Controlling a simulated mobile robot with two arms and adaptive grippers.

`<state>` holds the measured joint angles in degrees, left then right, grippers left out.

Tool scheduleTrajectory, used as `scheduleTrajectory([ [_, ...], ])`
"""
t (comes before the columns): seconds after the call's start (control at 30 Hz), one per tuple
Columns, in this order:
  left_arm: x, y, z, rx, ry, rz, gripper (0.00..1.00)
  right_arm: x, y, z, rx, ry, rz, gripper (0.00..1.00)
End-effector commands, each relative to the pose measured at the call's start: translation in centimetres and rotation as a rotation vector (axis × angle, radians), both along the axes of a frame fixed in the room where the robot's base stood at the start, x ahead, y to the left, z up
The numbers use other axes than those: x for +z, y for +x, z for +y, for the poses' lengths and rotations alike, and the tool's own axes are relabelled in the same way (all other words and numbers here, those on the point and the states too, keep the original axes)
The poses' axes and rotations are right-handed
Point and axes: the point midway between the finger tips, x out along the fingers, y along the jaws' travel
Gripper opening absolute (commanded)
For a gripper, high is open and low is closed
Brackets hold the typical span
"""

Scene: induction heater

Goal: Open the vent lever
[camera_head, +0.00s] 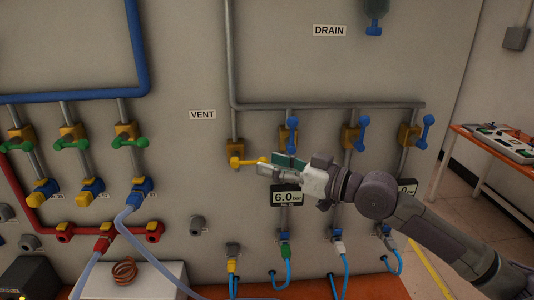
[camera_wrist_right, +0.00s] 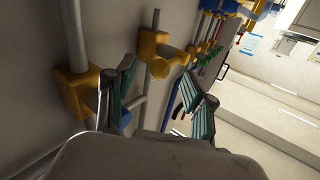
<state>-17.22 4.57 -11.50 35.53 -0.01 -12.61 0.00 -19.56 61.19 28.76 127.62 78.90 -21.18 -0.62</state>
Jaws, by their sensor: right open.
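The vent lever (camera_head: 248,161) is yellow and sticks out to the right from a brass-coloured valve below the VENT label (camera_head: 203,115) in the head view. My right gripper (camera_head: 268,164) is at the lever's right end, its fingers pointing left. In the right wrist view my right gripper (camera_wrist_right: 171,82) has its two green-padded fingers spread apart. The yellow lever's rounded end (camera_wrist_right: 160,68) shows in the gap between them, beyond the tips. Whether a finger touches the lever I cannot tell. My left gripper is not in view.
Blue-handled valves (camera_head: 291,135) stand to the right on the same pipe, one close to my right gripper. A 6.0 display (camera_head: 286,195) is just below the gripper. Green-handled valves (camera_head: 71,143) and blue hoses (camera_head: 138,225) are at left. A table (camera_head: 480,140) stands far right.

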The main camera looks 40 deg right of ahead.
Motion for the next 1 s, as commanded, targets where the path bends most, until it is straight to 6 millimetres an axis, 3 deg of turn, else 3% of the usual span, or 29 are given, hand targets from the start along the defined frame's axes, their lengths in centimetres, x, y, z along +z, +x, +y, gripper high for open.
scheduleTrajectory([
  [0.2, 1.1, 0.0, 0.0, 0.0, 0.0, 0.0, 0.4, 0.2, 1.4, 0.7, 0.0, 0.001, 0.0, 0.54],
  [0.6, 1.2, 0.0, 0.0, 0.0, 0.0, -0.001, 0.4, -0.1, 1.7, 0.9, 0.001, 0.0, 0.001, 0.54],
  [0.9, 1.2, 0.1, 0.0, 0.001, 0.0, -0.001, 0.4, -0.1, 1.7, 0.8, 0.0, 0.0, 0.001, 0.04],
  [1.0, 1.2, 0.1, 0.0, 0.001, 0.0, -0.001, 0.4, -0.1, 1.7, 0.8, 0.0, 0.0, 0.001, 0.0],
])
